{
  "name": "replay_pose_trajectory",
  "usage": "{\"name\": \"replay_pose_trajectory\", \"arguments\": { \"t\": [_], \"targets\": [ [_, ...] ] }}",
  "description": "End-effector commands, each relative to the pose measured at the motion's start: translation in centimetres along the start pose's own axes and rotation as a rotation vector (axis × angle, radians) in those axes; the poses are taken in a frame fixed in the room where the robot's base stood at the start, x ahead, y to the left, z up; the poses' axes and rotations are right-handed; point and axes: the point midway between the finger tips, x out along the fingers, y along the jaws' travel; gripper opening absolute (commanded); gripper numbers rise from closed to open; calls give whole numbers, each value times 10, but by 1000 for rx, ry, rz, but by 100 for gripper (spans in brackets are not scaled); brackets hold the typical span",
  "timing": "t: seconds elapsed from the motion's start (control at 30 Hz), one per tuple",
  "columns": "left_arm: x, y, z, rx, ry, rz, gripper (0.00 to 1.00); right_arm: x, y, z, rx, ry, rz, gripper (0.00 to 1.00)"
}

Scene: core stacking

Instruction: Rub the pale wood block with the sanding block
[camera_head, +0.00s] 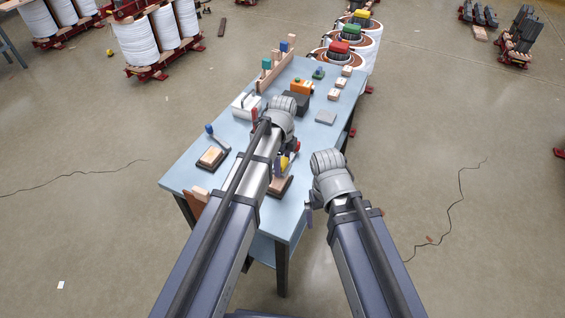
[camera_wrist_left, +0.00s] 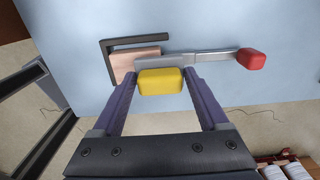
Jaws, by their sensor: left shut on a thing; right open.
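The pale wood block (camera_wrist_left: 135,60) sits by a dark angled bracket under a grey lever with a red handle (camera_wrist_left: 251,59). In the head view this block (camera_head: 280,186) is partly hidden by my left arm. A yellow block (camera_wrist_left: 160,81), apparently the sanding block, is held between the fingers of my left gripper (camera_wrist_left: 163,92); it also shows in the head view (camera_head: 284,162). It overlaps the wood block's near edge in the wrist view; I cannot tell whether they touch. My right gripper (camera_head: 309,214) is open and empty beside the table's right edge.
The blue table (camera_head: 180,178) also bears a second wood block with a blue-handled lever (camera_head: 210,157), a grey slab (camera_head: 325,117), an orange item (camera_head: 302,87) and small pale blocks (camera_head: 334,94) along the right edge. Spools (camera_head: 352,45) stand behind.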

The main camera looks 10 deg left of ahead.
Motion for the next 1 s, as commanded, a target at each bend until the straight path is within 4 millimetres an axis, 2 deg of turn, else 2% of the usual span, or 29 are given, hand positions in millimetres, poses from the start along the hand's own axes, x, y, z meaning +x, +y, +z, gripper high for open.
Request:
{"name": "replay_pose_trajectory", "arguments": {
  "t": [0.03, 0.43, 0.83, 1.0],
  "targets": [
    [-10, 0, 0, 0, 0, 0, 32, -10, 1, 1, 0, 0, 0, 100],
    [-48, 0, 0, 0, 0, 0, 32, -48, 4, 3, 0, 0, 0, 100],
    [-49, 0, 0, 0, 0, 0, 32, -49, 5, 3, 0, 0, 0, 100],
    [-60, 0, 0, 0, 0, 0, 32, -59, 6, 4, 0, 0, 0, 100]
  ]
}}
